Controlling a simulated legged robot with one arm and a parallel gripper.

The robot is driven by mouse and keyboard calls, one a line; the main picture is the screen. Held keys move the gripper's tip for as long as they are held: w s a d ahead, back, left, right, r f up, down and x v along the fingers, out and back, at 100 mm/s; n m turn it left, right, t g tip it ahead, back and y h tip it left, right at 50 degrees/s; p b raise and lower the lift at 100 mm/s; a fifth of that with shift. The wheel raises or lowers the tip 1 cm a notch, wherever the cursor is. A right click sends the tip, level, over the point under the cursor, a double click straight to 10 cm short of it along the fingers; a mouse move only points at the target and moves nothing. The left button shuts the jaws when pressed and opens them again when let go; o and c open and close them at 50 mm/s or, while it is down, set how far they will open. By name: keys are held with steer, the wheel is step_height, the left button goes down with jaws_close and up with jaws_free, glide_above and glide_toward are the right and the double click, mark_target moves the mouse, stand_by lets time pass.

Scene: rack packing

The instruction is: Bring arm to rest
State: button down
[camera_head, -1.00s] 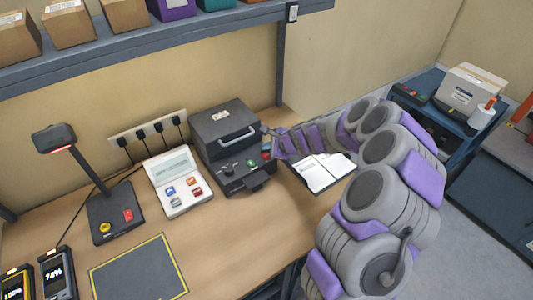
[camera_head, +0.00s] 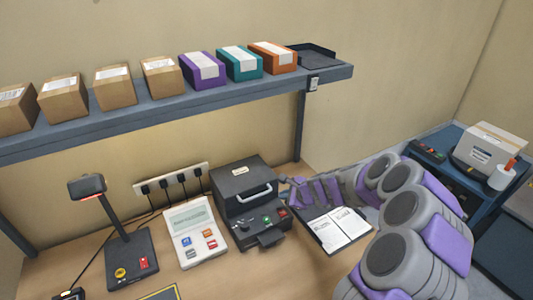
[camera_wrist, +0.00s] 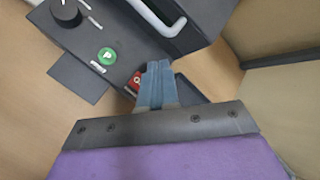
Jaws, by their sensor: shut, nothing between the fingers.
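My gripper (camera_wrist: 155,85) is shut and empty. In the wrist view its fingers are together in front of the black label-printer-like machine (camera_wrist: 125,40), beside its green button and partly over a red button. In the head view my gripper (camera_head: 290,182) is at the right side of the machine (camera_head: 243,178), though the fingertips are small there. My arm (camera_head: 400,230) reaches in from the lower right, bent in grey and purple segments. I cannot tell whether the fingertips touch the machine.
A shelf (camera_head: 170,107) above holds several boxes and a black tray (camera_head: 312,55). An open clipboard (camera_head: 338,228) lies under my arm. A panel with coloured buttons (camera_head: 196,232) and a scanner stand (camera_head: 130,258) stand left. A blue cart (camera_head: 465,185) carries a carton at right.

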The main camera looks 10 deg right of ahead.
steer(key=s+a+r+n+g+y, duration=0.2)
steer(key=s+a+r+n, duration=0.4)
steer(key=s+a+r, duration=0.15)
steer(key=s+a+r+n+g+b, duration=0.1)
steer(key=s+a+r+n+g, duration=0.15)
steer(key=s, duration=0.35)
steer(key=s+a+r+n+g, duration=0.1)
steer(key=s+a+r+n, duration=0.2)
steer(key=s, duration=0.4)
steer(key=s+d+n+g+h, duration=0.2)
steer(key=s+d, duration=0.4)
steer(key=s, duration=0.8)
steer(key=s+d+f+n+g+h+b, duration=0.1)
steer(key=s+d+n+h, duration=0.4)
steer(key=s, duration=0.8)
steer(key=shift+s+d+n+g, duration=0.35)
steer(key=shift+d+n+g, duration=0.1)
steer(key=shift+d+n, duration=0.4)
steer(key=shift+a+f, duration=0.1)
steer(key=shift+a, duration=0.05)
